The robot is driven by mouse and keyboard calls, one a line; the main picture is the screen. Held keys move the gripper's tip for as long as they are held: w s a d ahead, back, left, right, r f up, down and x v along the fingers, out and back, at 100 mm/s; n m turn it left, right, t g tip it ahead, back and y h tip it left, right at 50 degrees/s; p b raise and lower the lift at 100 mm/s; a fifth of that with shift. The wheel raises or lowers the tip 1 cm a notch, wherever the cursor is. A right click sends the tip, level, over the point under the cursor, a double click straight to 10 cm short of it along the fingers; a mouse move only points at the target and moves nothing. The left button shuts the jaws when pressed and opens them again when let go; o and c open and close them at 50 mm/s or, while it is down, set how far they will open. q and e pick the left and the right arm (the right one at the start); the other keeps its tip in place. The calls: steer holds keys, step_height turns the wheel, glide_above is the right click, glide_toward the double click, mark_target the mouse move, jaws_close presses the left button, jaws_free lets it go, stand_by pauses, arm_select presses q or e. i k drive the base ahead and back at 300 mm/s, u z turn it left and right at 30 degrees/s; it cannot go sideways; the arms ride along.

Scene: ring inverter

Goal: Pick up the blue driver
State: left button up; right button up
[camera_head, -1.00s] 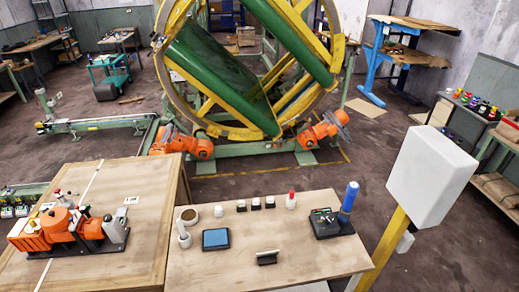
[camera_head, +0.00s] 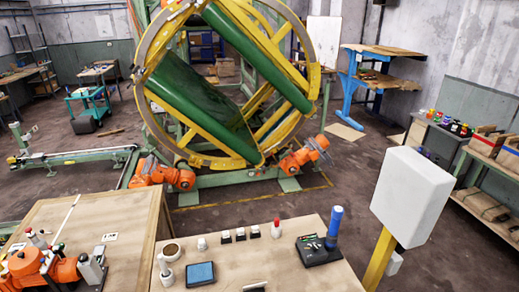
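The blue driver (camera_head: 334,226) stands upright at the right end of the small wooden table (camera_head: 290,272). It rises from or just behind a black tray (camera_head: 314,252) that holds small metal-coloured pieces; its lower end is hard to make out. Neither of my grippers shows in the head view.
On the same table are a blue-topped pad (camera_head: 200,273), a round cup (camera_head: 171,251), a white upright tool (camera_head: 165,270), several small black-and-white blocks (camera_head: 240,234) and a red-tipped piece (camera_head: 276,229). A white box on a yellow post (camera_head: 411,196) stands close at the right. The large yellow-green ring machine (camera_head: 230,85) is behind.

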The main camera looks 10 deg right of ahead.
mark_target(337, 212)
steer(key=z, duration=2.55)
steer(key=i, duration=3.65)
steer(key=u, duration=1.95)
steer(key=i, duration=1.65)
